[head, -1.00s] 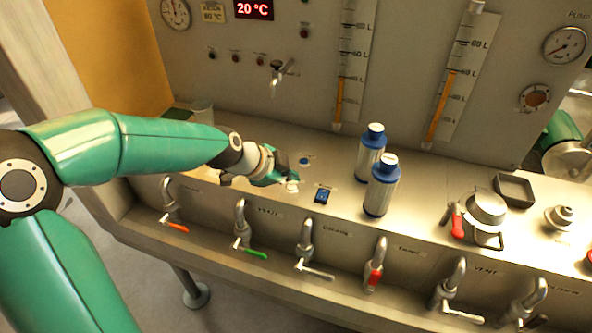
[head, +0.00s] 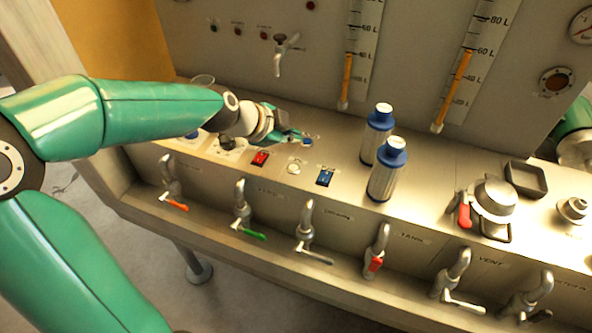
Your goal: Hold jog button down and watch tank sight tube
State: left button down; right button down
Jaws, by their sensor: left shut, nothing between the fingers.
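My left gripper (head: 290,136) is shut and empty, with its tips at a small round blue button (head: 307,142) on the steel counter. I cannot tell whether the tips touch or press it. A round white button (head: 294,167) lies in front of it, clear of the gripper. No jog label is readable. Two sight tubes with litre scales stand on the back panel. The left tube (head: 348,75) and the right tube (head: 459,76) each show an orange column; the right one reaches about 60 L. Which one is the tank's is not clear. My right gripper is out of view.
A blue rocker switch (head: 325,177), a red rocker switch (head: 260,159) and a black knob (head: 227,143) sit nearby. Two blue-capped bottles (head: 377,135) (head: 385,172) stand to the right. Several taps line the front, including a red-handled one (head: 375,262). A steel spout (head: 279,55) juts from the panel.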

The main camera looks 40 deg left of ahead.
aim_at(292, 168)
pick_arm(q)
notch_tip(292, 168, down, 6)
jog(key=b, duration=0.4)
jog(key=shift+b, duration=0.4)
jog(key=shift+f+b, duration=0.4)
jog(key=shift+b, duration=0.05)
jog(key=shift+f, duration=0.1)
dwell(0.4)
jog(key=shift+s+f+b, duration=0.1)
jog(key=shift+f+b, duration=0.2)
jog(key=shift+b, duration=0.35)
jog(key=shift+f+b, duration=0.4)
jog(key=shift+b, duration=0.15)
dwell(4.8)
